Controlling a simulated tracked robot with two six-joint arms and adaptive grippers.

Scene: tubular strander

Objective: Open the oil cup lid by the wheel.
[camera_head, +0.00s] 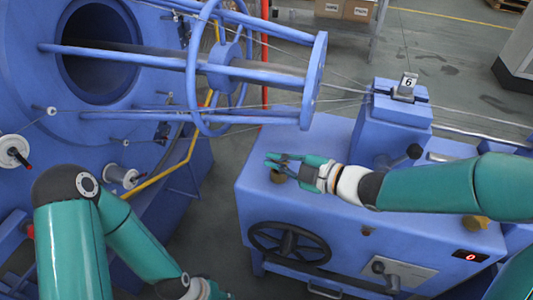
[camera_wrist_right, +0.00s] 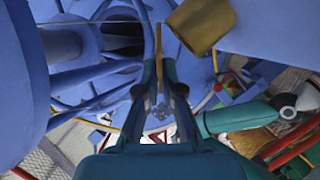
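A small brass oil cup (camera_head: 278,175) sits on top of the blue cabinet, above and left of the black handwheel (camera_head: 290,243). My right gripper (camera_head: 270,160) is over the cabinet top beside this cup and partly covers it. A brass cup (camera_wrist_right: 200,25) stands near the fingertips in that view, upper right, not between the fingers. My left gripper (camera_head: 207,289) is at the bottom edge, cut off by the frame.
A second brass cup (camera_head: 476,223) is at the cabinet's right, under my right arm. The strander's tubular cage (camera_head: 240,65) and stretched wires hang close above left.

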